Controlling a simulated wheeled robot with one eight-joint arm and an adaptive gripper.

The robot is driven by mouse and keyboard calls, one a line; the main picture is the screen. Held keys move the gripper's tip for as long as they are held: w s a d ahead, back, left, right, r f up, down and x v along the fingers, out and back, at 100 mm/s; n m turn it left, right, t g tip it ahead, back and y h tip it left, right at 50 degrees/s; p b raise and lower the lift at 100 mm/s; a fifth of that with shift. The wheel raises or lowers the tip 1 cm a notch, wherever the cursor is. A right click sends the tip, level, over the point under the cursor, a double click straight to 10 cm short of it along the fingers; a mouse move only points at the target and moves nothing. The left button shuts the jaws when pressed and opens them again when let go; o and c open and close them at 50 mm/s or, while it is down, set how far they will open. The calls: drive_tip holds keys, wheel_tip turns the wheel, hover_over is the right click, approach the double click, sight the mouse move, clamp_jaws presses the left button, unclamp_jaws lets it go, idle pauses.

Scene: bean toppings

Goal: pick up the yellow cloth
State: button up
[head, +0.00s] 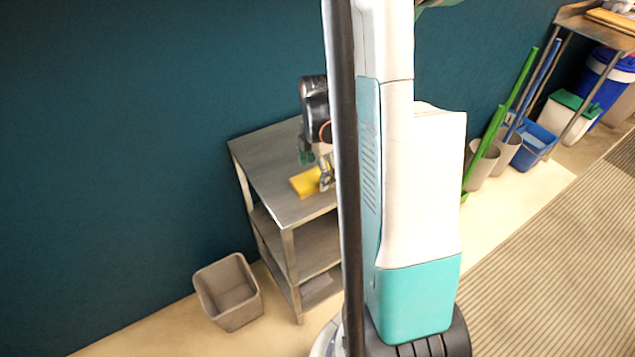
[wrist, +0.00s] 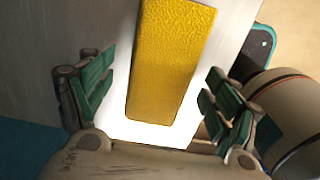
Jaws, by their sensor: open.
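The yellow cloth (wrist: 172,62) lies flat on the metal table top, a textured yellow rectangle. In the head view the cloth (head: 304,183) is on the top shelf of the steel table (head: 268,162), partly hidden by my gripper. My gripper (wrist: 158,100) is open in the wrist view, with one green-padded finger on each side of the cloth. No finger touches it visibly. In the head view my gripper (head: 326,182) is low over the cloth, its fingers pointing down; part of it is hidden behind my arm.
A grey bin (head: 228,290) stands on the floor left of the table. A teal wall (head: 150,130) runs behind it. Buckets (head: 535,145) and green and blue poles stand at the right, beside another metal table. My own body hides the table's right side.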

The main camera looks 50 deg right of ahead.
sight(317, 174)
drive_tip(key=shift+f, duration=0.45)
drive_tip(key=c, duration=1.1)
drive_tip(key=shift+c, duration=0.2)
drive_tip(key=shift+r, duration=0.2)
wheel_tip(317, 174, up, 20)
drive_tip(key=p, duration=0.7)
drive_tip(key=shift+f, duration=0.15)
